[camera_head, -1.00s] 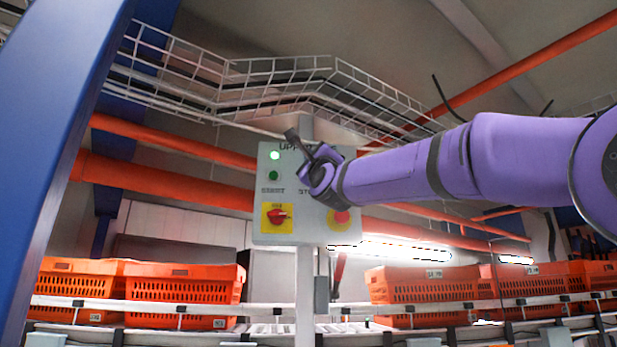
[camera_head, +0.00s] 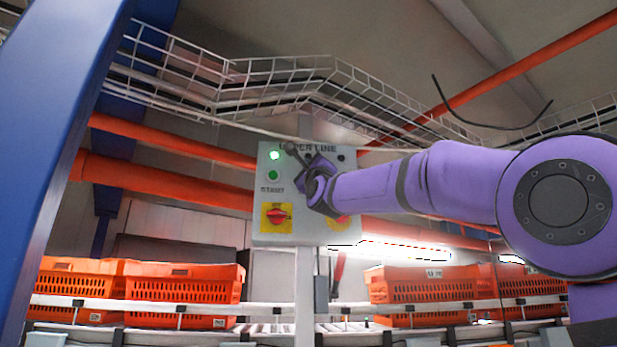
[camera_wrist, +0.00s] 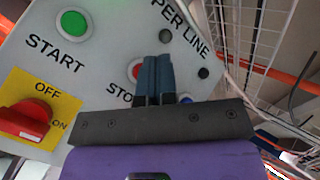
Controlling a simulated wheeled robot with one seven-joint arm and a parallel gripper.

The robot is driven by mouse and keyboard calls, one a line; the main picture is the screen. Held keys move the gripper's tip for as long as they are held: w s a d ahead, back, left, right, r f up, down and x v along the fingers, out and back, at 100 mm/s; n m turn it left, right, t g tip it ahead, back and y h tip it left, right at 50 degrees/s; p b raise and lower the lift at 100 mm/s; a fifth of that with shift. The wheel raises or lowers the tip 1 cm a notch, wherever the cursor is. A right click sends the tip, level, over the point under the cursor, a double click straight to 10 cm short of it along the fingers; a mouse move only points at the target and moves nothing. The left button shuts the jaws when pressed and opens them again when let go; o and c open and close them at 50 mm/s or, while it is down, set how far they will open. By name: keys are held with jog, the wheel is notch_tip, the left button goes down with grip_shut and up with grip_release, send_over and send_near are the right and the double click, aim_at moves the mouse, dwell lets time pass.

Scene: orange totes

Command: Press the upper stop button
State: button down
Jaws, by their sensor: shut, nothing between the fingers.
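The grey control box (camera_head: 300,234) labelled "UPPER LINE" stands on a post in the head view. In the wrist view, the red stop button (camera_wrist: 134,70) shows as a red sliver in a pale ring, above the partly covered "STOP" lettering. My gripper (camera_wrist: 158,60) is shut and empty, its dark blue fingers in front of the button's right part. In the head view, my gripper (camera_head: 291,148) is in front of the box's upper middle and hides the stop button. Whether the fingertips touch the button or box cannot be told.
The green START button (camera_wrist: 73,24) and red rotary switch (camera_wrist: 24,120) on a yellow plate are left of my fingers. A lit green lamp (camera_head: 274,155) is on the box. A wire cable tray (camera_head: 280,80) runs above; orange totes (camera_head: 182,290) stand behind.

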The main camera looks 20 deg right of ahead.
jog(key=shift+w+d, duration=0.15)
jog(key=shift+w, duration=0.55)
jog(key=shift+w+d, duration=0.15)
jog(key=shift+w, duration=0.55)
jog(key=shift+w, duration=0.15)
dwell(0.9)
jog(key=shift+w+d, duration=0.1)
jog(key=shift+w, duration=0.2)
jog(key=shift+w+d, duration=0.1)
jog(key=shift+w, duration=0.35)
dwell(0.8)
jog(key=shift+s, duration=0.85)
jog(key=shift+a, duration=0.2)
jog(key=s, duration=0.2)
jog(key=s+a, duration=0.1)
jog(key=s, duration=0.2)
